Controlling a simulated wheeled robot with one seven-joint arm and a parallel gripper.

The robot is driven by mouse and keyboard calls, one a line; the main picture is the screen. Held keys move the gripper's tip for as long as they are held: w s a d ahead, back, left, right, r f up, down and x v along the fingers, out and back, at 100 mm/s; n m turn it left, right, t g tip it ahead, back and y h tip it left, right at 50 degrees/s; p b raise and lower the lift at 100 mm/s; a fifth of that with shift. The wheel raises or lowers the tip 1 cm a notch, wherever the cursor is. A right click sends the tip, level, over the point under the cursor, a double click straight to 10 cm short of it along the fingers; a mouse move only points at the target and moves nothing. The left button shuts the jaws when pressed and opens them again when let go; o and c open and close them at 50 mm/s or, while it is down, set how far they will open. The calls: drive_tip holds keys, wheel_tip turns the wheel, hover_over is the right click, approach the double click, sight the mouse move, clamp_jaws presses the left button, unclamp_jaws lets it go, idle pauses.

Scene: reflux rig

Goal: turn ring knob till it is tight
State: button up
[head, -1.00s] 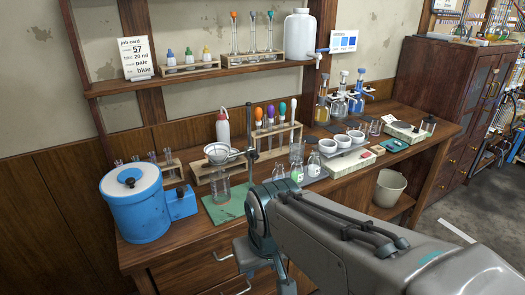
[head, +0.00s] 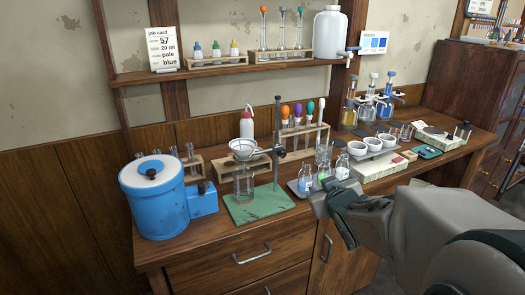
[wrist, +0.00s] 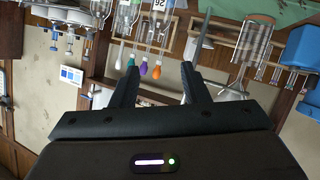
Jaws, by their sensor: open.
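The ring stand has a green base (head: 258,206) and an upright dark rod (head: 277,120). A small dark ring knob (head: 281,153) sits at the clamp on the rod. The ring reaches left and holds a funnel (head: 243,149) above a glass vessel (head: 244,187). My gripper (wrist: 157,72) is open and empty in the wrist view, which is upside down. The rod (wrist: 205,35) shows just beyond the right finger there; I cannot make out the knob in that view. In the head view my wrist is right of the stand, apart from it; the fingertips are not clear.
A blue drum (head: 152,205) stands left of the stand. A rack with coloured droppers (head: 297,140) is behind it. Small bottles (head: 306,178) stand close to my wrist, with white bowls (head: 358,149) farther right. A shelf (head: 225,70) runs above the bench.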

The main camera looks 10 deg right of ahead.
sight(283, 155)
drive_tip(key=w+a+n+t+y, duration=0.1)
drive_tip(key=w+a+y, duration=0.1)
drive_tip(key=w, duration=0.3)
drive_tip(key=w+a+n+t+y+b, duration=0.1)
drive_tip(key=w+a+y, duration=0.1)
drive_tip(key=w, duration=0.3)
drive_tip(key=w+a+r+n+t+y+b, duration=0.1)
drive_tip(key=w+a+n+y, duration=0.1)
drive_tip(key=w, duration=0.3)
drive_tip(key=shift+a+t, duration=0.3)
drive_tip(key=shift+a, duration=0.15)
clamp_jaws()
